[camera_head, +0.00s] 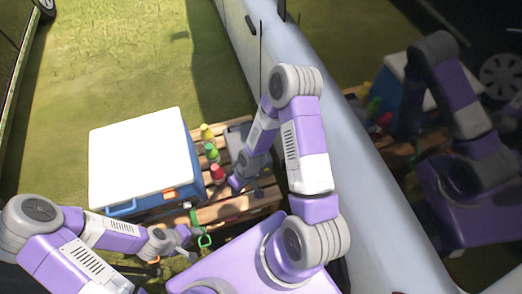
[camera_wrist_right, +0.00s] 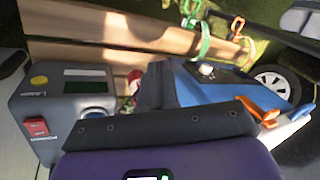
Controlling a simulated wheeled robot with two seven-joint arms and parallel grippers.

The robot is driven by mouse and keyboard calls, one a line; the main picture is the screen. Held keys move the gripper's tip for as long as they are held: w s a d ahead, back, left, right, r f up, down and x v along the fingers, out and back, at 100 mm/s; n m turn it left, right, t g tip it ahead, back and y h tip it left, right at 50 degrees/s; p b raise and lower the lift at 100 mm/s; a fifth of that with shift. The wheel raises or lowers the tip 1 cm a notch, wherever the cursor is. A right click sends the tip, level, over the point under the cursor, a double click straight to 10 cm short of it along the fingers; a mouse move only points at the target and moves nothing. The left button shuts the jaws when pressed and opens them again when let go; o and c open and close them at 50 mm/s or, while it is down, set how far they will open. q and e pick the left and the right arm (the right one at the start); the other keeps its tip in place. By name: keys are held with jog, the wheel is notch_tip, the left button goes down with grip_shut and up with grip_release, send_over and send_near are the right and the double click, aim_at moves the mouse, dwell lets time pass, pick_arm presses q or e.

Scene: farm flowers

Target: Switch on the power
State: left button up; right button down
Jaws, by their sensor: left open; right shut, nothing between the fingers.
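The grey power box (camera_wrist_right: 62,95) stands at the left of the right wrist view. Its front has a red rocker switch (camera_wrist_right: 37,127) above a "POWER" label, and a yellow button (camera_wrist_right: 39,80) beside a "LAMP" label. In the head view the box (camera_head: 238,132) is partly hidden behind my right arm, and its switch cannot be made out. My right gripper (camera_head: 235,185) is shut and empty, low over the pallet in front of the box. In the wrist view its dark fingers (camera_wrist_right: 160,85) are right of the box, apart from the switch. My left gripper (camera_head: 188,238) is open near the cooler's front corner.
A blue cooler (camera_head: 193,160) with a white lid stands left on the wooden pallet (camera_head: 262,205). Sauce bottles with yellow, green and red tops (camera_head: 212,153) stand between cooler and box. A pale vehicle (camera_head: 345,150) closes off the right side. A green loop (camera_head: 205,241) is near my left gripper.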

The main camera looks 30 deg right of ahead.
jog(key=w+d+r+n+h, duration=0.1)
jog(key=w+d+r+n, duration=0.2)
jog(key=d, duration=0.3)
jog(key=w+d+r+n+g+h, duration=0.1)
jog(key=w+d+r+n, duration=0.2)
jog(key=w+d+n, duration=0.2)
jog(key=w+d+r+n+h, duration=0.1)
jog(key=w+d+n, duration=0.3)
jog(key=d, duration=0.4)
jog(key=shift+d+r+n+g+h+p, duration=0.3)
jog(key=shift+r+h+p, duration=0.1)
jog(key=shift+r, duration=0.5)
jog(key=shift+a, duration=0.1)
jog(key=f+b, duration=0.1)
jog(key=f, duration=0.3)
jog(key=s+f+b, duration=0.1)
jog(key=f, duration=0.4)
jog(key=f+b, duration=0.2)
jog(key=f, duration=0.3)
jog(key=shift+s+a, duration=0.2)
jog(key=shift+s, duration=0.1)
